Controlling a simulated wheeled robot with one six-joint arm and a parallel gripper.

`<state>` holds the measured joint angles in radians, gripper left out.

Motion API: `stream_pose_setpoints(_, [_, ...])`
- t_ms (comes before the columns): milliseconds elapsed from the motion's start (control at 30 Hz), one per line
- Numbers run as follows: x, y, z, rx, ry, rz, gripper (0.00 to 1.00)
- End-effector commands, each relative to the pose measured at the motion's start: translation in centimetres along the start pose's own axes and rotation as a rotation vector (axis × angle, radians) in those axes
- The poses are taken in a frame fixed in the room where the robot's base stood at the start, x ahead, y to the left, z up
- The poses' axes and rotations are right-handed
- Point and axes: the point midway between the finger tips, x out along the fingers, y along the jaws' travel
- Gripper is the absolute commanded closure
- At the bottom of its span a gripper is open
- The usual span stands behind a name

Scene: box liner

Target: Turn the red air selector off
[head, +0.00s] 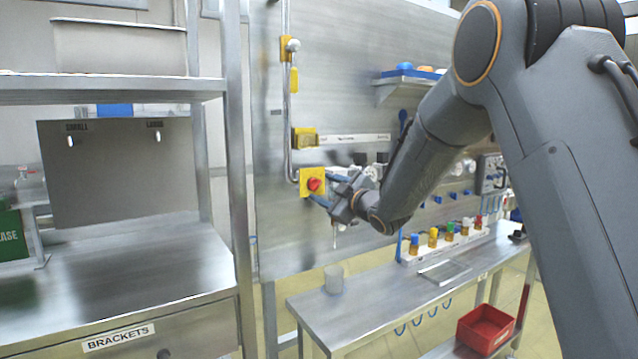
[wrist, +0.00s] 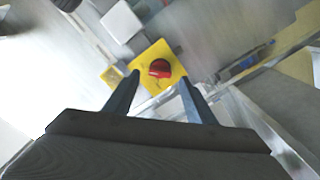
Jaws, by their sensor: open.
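The red air selector (head: 314,184) is a red knob on a yellow plate (head: 306,174), fixed to the upright metal panel. It also shows in the wrist view (wrist: 159,68), ahead of the fingertips and roughly between them. My gripper (head: 318,188) is open, with its two dark blue fingers at the selector from the right in the head view. In the wrist view the fingers (wrist: 160,82) stand apart with nothing between them, on either side of the yellow plate's lower part. I cannot tell whether a finger touches the plate or knob.
A yellow box (head: 305,138) sits on the panel above the selector, and a pipe with a yellow-handled valve (head: 294,78) runs up beside it. A steel bench (head: 350,310) stands below, with a clear cup (head: 334,279). A metal rack (head: 238,150) stands left.

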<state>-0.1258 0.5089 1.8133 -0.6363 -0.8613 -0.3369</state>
Motion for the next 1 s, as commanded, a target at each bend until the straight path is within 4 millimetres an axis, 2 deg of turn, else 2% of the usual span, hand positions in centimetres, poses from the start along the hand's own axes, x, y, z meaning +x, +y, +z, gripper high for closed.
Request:
stream_pose_setpoints(100, [1.6, 0.0, -0.1, 0.0, 0.001, -0.002, 0.5])
stream_pose_setpoints(233, [2.7, -0.1, -0.1, 0.0, 0.0, -0.001, 0.5])
stream_pose_setpoints(600, [3.2, -0.2, -0.1, 0.001, 0.0, -0.001, 0.5])
stream_pose_setpoints(867, [3.2, -0.2, -0.1, 0.001, 0.0, -0.002, 0.91])
stream_pose_setpoints(900, [3.6, -0.6, -0.5, 0.001, 0.001, -0.002, 0.91])
stream_pose_setpoints(1000, [3.3, -0.3, -0.2, -0.003, 0.0, -0.002, 0.91])
